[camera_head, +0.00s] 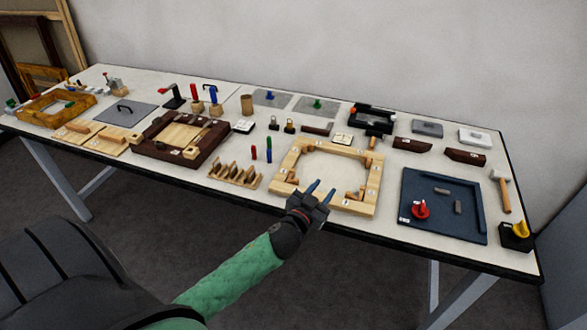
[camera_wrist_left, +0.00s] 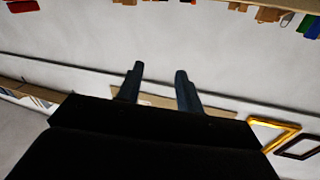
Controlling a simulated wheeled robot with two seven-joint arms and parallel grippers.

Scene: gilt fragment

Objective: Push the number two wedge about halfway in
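A pale wooden frame (camera_head: 374,185) lies flat on the table, with small white number labels on its bars. Small brown wedges sit around its corners, including one at the near left (camera_head: 281,187) and one at the far right (camera_head: 373,143). The numbers are too small for me to tell which wedge is number two. My left gripper (camera_head: 321,188) is over the frame's near bar, hiding part of it; contact cannot be judged. In the left wrist view its two fingers (camera_wrist_left: 158,88) stand apart with nothing held between them. My right gripper is in neither view.
A rack of wooden slots (camera_head: 235,175) stands left of the frame, with red and green upright tools (camera_head: 268,150) behind it. A dark blue tray (camera_head: 470,225) lies to the right. A dark brown frame (camera_head: 150,148) lies farther left. Little table is bare between these.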

